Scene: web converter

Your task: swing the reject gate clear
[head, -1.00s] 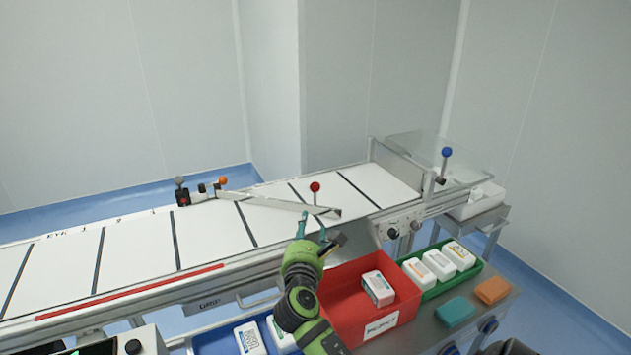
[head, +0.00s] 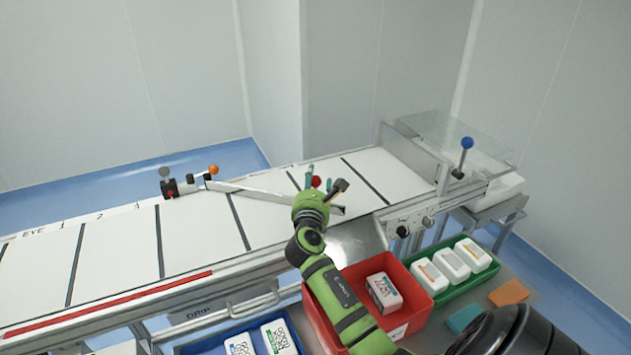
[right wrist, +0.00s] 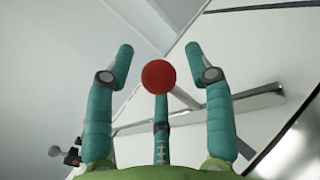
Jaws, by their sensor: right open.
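The reject gate (head: 250,190) is a grey metal bar lying slantwise across the white conveyor belt. It also shows in the right wrist view (right wrist: 262,102). Its red ball knob (head: 316,182) stands on a post near the bar's right end. My right gripper (head: 325,177) is at this knob, with its teal fingers spread. In the right wrist view the red knob (right wrist: 158,77) sits between the open fingers, with no clear grip on it. The gripper body hides the post in the head view. My left gripper is not in view.
An orange knob (head: 213,169) stands near the gate's left end. A blue ball lever (head: 467,143) stands by the clear cover at right. In front are a red bin (head: 418,318), a green tray (head: 446,294) and a blue tray (head: 187,350) with white packs.

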